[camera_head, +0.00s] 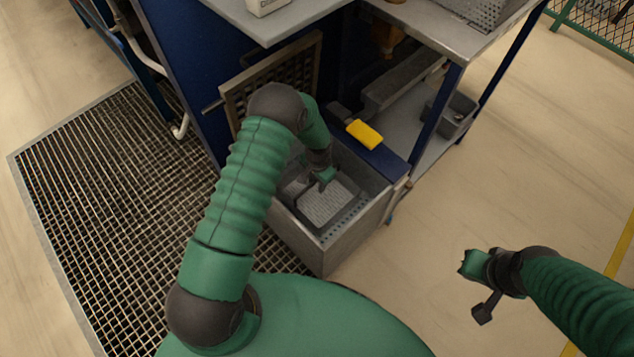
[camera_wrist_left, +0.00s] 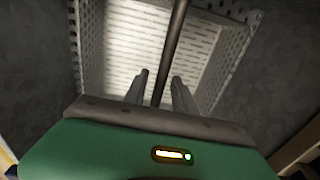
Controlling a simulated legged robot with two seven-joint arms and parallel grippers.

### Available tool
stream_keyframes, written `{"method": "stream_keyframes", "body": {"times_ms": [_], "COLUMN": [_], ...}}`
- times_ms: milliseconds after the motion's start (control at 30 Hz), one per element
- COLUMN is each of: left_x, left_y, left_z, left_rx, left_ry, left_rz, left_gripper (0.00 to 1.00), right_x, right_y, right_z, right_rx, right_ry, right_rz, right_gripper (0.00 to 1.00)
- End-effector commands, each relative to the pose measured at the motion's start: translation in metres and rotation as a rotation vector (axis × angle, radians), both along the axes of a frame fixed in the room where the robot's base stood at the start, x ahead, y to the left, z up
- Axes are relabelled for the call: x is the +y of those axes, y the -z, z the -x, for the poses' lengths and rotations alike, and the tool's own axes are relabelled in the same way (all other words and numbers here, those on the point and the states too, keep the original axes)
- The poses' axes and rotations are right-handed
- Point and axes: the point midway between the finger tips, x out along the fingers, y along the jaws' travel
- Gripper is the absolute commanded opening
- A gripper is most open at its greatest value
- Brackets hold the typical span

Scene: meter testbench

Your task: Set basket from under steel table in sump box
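The sump box (camera_head: 343,246) is an open grey metal box at the front of the bench. The basket (camera_head: 328,203), a grey perforated tray, sits down inside it. In the left wrist view the basket (camera_wrist_left: 205,50) has a pale slotted floor and perforated walls. A thin dark handle bar (camera_wrist_left: 174,45) crosses above it. My left gripper (camera_head: 325,185) reaches down into the box over the basket. Its two fingers (camera_wrist_left: 160,82) stand apart, with the bar between them and gaps showing on both sides. My right gripper (camera_head: 468,263) is away from the box, over bare floor; its fingers are too small to judge.
The steel table (camera_head: 440,32) stands behind, with a shelf (camera_head: 420,110) below holding a grey bin (camera_head: 455,115). A yellow object (camera_head: 364,134) lies on the blue ledge behind the box. A grated panel (camera_head: 300,70) stands upright behind my left arm. A floor grating (camera_head: 110,200) lies left.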

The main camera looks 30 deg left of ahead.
Motion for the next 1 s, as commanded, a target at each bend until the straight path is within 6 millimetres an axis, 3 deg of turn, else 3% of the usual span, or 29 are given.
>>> {"method": "stream_keyframes", "body": {"times_ms": [33, 200, 433, 567, 667, 700, 800, 900, 1000], "left_x": [0.000, -0.001, -0.004, -0.014, -0.026, -0.031, -0.043, -0.050, -0.054], "left_y": [-0.015, -0.052, -0.083, -0.137, -0.193, -0.215, -0.258, -0.279, -0.286], "left_z": [0.000, 0.001, 0.003, 0.015, 0.044, 0.060, 0.105, 0.143, 0.164], "left_rx": [-0.002, -0.002, -0.010, -0.049, -0.090, -0.110, -0.156, -0.185, -0.198], "left_ry": [0.000, 0.000, -0.009, -0.055, -0.118, -0.148, -0.228, -0.287, -0.322], "left_rz": [0.001, 0.000, -0.001, 0.001, 0.010, 0.016, 0.038, 0.060, 0.075], "left_gripper": [0.32, 0.32, 0.32, 0.32, 0.32, 0.32, 0.32, 0.32, 0.32], "right_x": [0.000, 0.000, 0.000, 0.000, 0.000, 0.000, 0.000, 0.000, 0.000], "right_y": [-0.009, -0.024, -0.029, -0.028, -0.028, -0.028, -0.028, -0.028, -0.028], "right_z": [0.000, 0.000, 0.000, 0.000, 0.000, 0.000, 0.000, 0.000, 0.000], "right_rx": [0.000, 0.000, 0.000, 0.000, 0.000, 0.000, 0.000, 0.000, 0.000], "right_ry": [0.000, 0.000, 0.000, 0.000, 0.000, 0.000, 0.000, 0.000, 0.000], "right_rz": [0.000, 0.000, 0.000, 0.000, 0.000, 0.000, 0.000, 0.000, 0.000], "right_gripper": [0.00, 0.00, 0.00, 0.00, 0.00, 0.00, 0.00, 0.00, 0.00]}}
